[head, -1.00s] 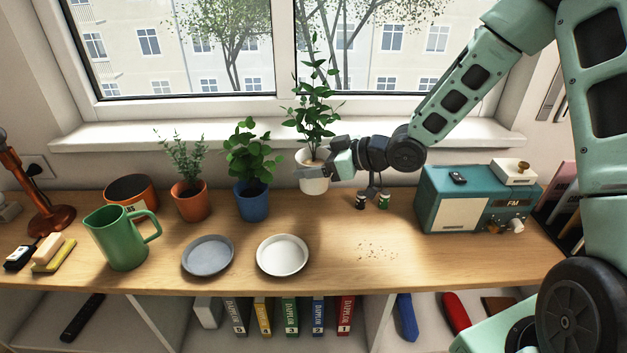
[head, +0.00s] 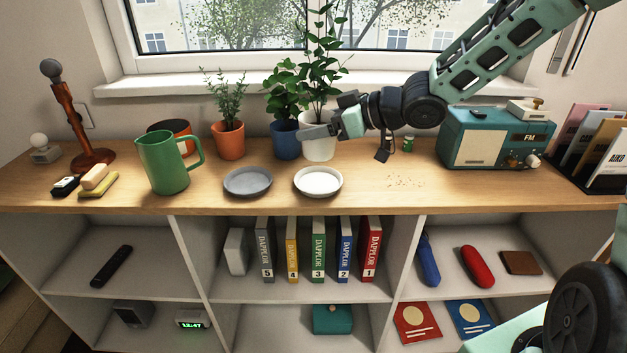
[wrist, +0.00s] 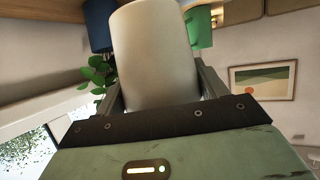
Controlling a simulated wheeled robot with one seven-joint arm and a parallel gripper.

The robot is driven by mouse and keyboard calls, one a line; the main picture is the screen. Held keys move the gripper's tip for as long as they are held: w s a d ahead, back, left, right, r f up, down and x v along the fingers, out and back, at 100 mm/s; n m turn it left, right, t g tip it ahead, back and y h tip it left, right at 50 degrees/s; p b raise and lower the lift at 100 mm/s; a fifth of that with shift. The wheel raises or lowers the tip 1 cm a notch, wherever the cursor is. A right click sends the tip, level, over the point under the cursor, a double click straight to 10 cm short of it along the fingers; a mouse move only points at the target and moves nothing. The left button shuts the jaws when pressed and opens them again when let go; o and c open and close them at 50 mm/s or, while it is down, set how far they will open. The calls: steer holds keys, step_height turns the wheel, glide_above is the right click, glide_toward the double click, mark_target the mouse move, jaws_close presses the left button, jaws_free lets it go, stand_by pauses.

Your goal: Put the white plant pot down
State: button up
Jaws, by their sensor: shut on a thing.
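The white plant pot (head: 319,149) holds a tall leafy plant (head: 322,70). It is upright at the back of the wooden worktop (head: 370,195), just right of the blue pot (head: 285,145). My gripper (head: 318,131) is shut on the white pot, reaching in from the right with a finger across its upper side. In the wrist view the white pot (wrist: 155,55) fills the space between the fingers, and the blue pot (wrist: 99,25) shows beside it. The pot's base is at or very near the worktop; I cannot tell whether they touch.
A white plate (head: 318,182) and a grey plate (head: 248,182) lie in front. A green jug (head: 165,162) and terracotta pot (head: 228,142) stand left. A small green-and-black item (head: 408,144) and a teal radio (head: 490,140) are right. Bare wood with crumbs lies right of the white plate.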

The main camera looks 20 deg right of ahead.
mark_target(318, 157)
step_height(318, 157, down, 7)
steer(key=shift+f+b, duration=0.2)
steer(key=shift+b, duration=0.9)
steer(key=shift+f, duration=0.1)
steer(key=o, duration=1.2)
steer(key=shift+f, duration=0.1)
